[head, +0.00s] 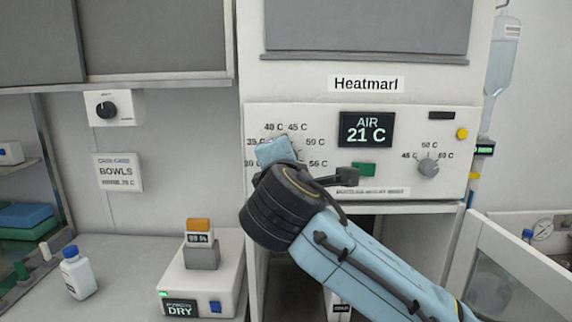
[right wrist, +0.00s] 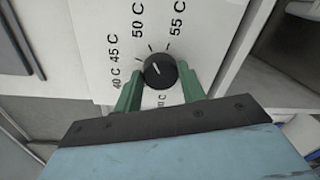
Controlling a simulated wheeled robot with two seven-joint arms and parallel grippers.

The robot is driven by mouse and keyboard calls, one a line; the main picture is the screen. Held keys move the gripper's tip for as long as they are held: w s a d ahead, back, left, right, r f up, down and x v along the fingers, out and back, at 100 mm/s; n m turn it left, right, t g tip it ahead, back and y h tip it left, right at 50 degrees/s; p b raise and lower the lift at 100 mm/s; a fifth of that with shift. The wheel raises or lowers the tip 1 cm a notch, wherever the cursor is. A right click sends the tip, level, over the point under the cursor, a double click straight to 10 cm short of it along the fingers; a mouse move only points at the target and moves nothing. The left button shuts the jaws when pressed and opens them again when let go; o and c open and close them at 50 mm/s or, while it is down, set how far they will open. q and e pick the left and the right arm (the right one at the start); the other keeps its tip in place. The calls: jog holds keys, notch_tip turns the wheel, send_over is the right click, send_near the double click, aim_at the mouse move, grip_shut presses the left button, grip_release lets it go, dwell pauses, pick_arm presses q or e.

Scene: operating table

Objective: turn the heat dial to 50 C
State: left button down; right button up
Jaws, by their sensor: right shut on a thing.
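The heat dial (right wrist: 160,71) is a black round knob on the white panel, shown in the right wrist view. Scale labels from 40 C to 55 C curve around its upper side, and a lower label is partly cut off. A small pale mark on the knob seems to point up and left, between 45 C and 50 C; its exact setting is hard to tell. My right gripper (right wrist: 159,76) has its green fingers on both sides of the knob, shut on it. In the head view my right gripper (head: 276,150) covers the dial. My left gripper is not in view.
The display (head: 366,129) reads AIR 21 C. A second, grey dial (head: 428,167) sits on the panel's right, with a green button (head: 363,169) between. A black knob (head: 106,109) is on the left wall. A DRY unit (head: 201,283) and a white bottle (head: 78,273) stand at left.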

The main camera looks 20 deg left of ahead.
dwell(0.4)
jog(key=o, duration=1)
jog(key=shift+s, duration=0.1)
jog(key=b+v, duration=0.2)
jog(key=v, duration=1.1)
jog(key=shift+s+d, duration=0.1)
jog(key=shift+d, duration=0.05)
